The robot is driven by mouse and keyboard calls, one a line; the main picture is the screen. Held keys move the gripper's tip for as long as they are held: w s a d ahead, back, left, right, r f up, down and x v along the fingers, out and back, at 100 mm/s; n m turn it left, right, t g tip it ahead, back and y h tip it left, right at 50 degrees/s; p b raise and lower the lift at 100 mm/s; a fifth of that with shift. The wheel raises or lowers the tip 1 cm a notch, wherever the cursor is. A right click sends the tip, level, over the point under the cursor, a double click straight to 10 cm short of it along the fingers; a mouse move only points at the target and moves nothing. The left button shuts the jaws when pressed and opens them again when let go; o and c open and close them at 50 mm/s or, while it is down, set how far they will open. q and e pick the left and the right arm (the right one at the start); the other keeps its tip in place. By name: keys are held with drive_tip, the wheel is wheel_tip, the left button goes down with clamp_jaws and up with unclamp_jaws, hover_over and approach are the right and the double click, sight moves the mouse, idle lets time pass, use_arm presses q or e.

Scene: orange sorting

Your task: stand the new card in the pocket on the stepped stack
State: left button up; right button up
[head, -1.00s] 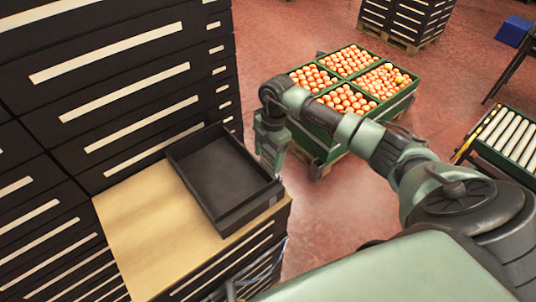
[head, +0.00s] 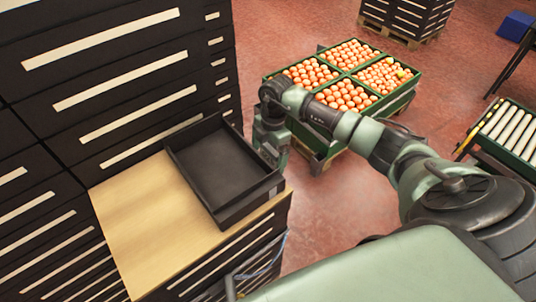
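The stepped stack of black crates (head: 110,85) fills the left of the head view, with white strips along its sides. Its lower step has a light wooden top (head: 140,225). An open, empty black crate (head: 215,165) rests on that top. A small greyish patch, possibly the pocket (head: 277,189), shows at the crate's near right end. My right gripper (head: 271,150) points down just beyond the crate's right edge. Its fingertips are hidden behind the crate wall, so I cannot see whether it is open, or any card in it. My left gripper is out of view.
Green crates of oranges (head: 268,76) stand on a pallet behind my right arm. A roller conveyor (head: 510,130) is at the right edge. More black crates (head: 405,20) and a blue box (head: 515,25) are farther back. Red floor (head: 345,205) lies clear between.

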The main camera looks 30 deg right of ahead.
drive_tip(key=r, duration=0.2)
drive_tip(key=r+b, duration=0.1)
drive_tip(key=r, duration=0.2)
drive_tip(key=d+r, duration=0.1)
drive_tip(key=r, duration=0.1)
drive_tip(key=shift+r+b, duration=0.35)
wheel_tip(320, 180, up, 7)
drive_tip(key=p, duration=0.5)
drive_tip(key=shift+p, duration=0.4)
